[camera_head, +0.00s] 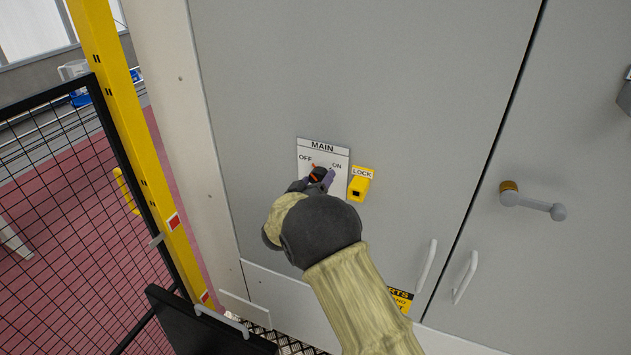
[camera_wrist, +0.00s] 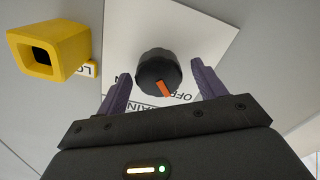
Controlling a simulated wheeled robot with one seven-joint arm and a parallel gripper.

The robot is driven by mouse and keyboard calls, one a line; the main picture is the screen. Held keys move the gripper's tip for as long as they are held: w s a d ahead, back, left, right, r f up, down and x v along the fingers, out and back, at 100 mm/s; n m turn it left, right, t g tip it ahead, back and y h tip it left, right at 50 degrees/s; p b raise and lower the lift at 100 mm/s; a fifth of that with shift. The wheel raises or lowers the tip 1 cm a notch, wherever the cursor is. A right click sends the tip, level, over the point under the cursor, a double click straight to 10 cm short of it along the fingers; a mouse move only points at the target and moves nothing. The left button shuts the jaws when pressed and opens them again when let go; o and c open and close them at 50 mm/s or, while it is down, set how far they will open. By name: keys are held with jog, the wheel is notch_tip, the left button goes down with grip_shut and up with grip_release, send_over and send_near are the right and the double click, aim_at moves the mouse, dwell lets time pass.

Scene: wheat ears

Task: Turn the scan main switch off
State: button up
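The MAIN switch is a black knob with an orange pointer (camera_wrist: 158,72) on a white plate (camera_head: 309,150) marked OFF and ON. In the wrist view the plate is upside down and the pointer aims down and right, toward the OFF lettering. In the head view the knob (camera_head: 318,173) is partly hidden by my gripper (camera_head: 318,182). My gripper (camera_wrist: 158,80) has its two purple fingers on either side of the knob, open, with a narrow gap showing at each side.
A yellow LOCK piece (camera_head: 359,187) sits right beside the plate; it also shows in the wrist view (camera_wrist: 50,49). A lever handle (camera_head: 533,204) is farther right on the grey cabinet. A yellow post (camera_head: 125,110) and black mesh fence (camera_head: 70,210) stand left.

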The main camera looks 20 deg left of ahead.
jog(key=s+a+b, duration=0.1)
jog(key=s+b, duration=0.5)
jog(key=s, duration=1.1)
jog(key=shift+s+a, duration=0.15)
jog(key=shift+s, duration=0.05)
jog(key=w+d+g+y, duration=0.3)
jog(key=w+d, duration=0.5)
jog(key=d, duration=0.2)
jog(key=d+f+m+g, duration=0.1)
jog(key=d+f+g, duration=0.25)
jog(key=d, duration=0.55)
jog(key=s+d+f+m+g+h, duration=0.1)
jog(key=s+d+g, duration=0.3)
jog(key=s+d, duration=0.6)
jog(key=s+d+f+m+g, duration=0.3)
jog(key=s+d+f+g, duration=0.1)
jog(key=s+d, duration=0.6)
jog(key=shift+s+d+f+g+h, duration=0.2)
jog(key=shift+d+g+h, duration=0.25)
jog(key=shift+d, duration=0.4)
